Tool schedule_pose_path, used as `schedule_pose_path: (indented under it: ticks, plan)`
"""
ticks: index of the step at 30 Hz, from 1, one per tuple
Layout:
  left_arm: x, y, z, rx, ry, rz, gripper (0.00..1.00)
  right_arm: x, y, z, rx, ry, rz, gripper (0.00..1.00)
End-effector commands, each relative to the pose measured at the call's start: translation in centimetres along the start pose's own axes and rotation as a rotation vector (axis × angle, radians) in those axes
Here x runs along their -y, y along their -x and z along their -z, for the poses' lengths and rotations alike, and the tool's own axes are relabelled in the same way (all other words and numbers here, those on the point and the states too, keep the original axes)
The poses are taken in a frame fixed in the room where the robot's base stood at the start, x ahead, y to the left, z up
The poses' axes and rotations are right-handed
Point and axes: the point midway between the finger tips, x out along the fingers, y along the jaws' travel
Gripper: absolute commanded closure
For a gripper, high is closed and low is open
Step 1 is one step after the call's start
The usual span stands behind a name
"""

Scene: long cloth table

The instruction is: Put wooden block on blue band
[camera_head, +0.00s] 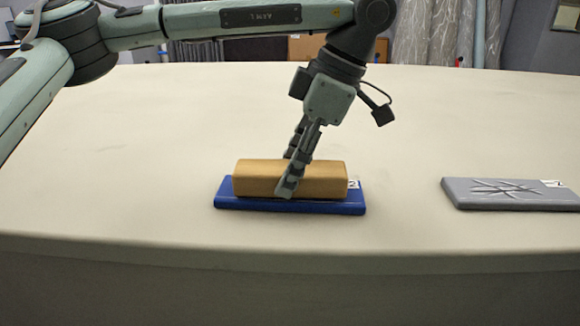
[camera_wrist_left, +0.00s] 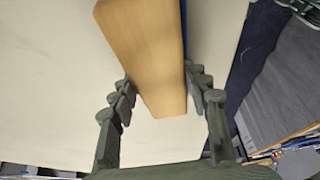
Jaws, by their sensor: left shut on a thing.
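The wooden block (camera_head: 325,180) is a long tan bar lying lengthwise over the blue band (camera_head: 340,208) on the table. It appears to rest on the band, with the band's front edge and ends showing around it. My left gripper (camera_head: 292,175) comes down from above with its fingers on either side of the block, shut on it a little left of its right end. In the left wrist view the block (camera_wrist_left: 150,50) runs between the fingers (camera_wrist_left: 160,95), and a thin blue strip of the band (camera_wrist_left: 184,25) shows along its right side. My right gripper is in neither view.
A grey slab (camera_head: 510,195) with a crossed line pattern lies on the table (camera_head: 130,200) at the right. The cloth between it and the blue band is clear, as is the table at the left. The table's front edge runs below the band.

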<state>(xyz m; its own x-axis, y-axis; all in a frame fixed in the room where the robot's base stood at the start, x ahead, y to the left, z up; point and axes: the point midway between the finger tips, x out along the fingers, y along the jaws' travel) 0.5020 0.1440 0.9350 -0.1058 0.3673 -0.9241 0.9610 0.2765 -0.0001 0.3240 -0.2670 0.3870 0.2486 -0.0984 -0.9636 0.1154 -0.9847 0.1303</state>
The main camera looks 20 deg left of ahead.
Motion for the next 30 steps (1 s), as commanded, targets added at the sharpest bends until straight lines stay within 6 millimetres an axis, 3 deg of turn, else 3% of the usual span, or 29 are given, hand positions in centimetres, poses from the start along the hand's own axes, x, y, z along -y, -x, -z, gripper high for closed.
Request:
schedule_pose_path:
  ticks: [1,2,6,18,23,30]
  plan:
    - [0.0,-0.2,-0.1,0.0,0.0,0.0,0.92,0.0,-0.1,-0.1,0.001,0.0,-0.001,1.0]
    - [0.0,-0.2,-0.1,0.0,0.0,0.0,0.51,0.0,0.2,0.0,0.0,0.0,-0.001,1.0]
    - [0.0,-0.1,-0.1,0.0,0.0,0.0,0.34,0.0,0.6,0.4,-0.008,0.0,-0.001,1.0]
    - [0.0,0.6,0.1,0.0,0.0,-0.002,0.33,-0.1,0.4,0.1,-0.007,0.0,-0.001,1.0]
    - [-0.1,3.3,0.1,0.001,0.002,-0.006,0.33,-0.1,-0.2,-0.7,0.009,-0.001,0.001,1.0]
    - [0.0,8.6,0.1,0.0,0.002,-0.005,0.33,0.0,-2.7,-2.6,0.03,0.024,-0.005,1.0]
